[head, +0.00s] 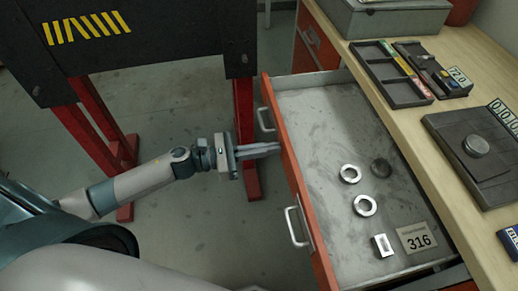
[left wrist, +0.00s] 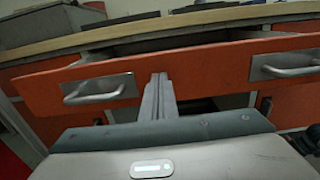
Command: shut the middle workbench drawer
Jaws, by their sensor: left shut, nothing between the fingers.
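The workbench drawer (head: 330,120) stands well open, with a grey inside and an orange front (head: 291,165) bearing two metal handles. The front also shows in the left wrist view (left wrist: 210,65). My left gripper (head: 278,147) is shut and empty, its fingertips at the outer face of the front, between the two handles. In the left wrist view its fingers (left wrist: 158,92) point straight at the front; I cannot tell whether they touch it. My right gripper is not in view.
The bench top (head: 445,180) holds trays and boxes. A black panel on red legs (head: 140,45) stands left. Floor between is clear.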

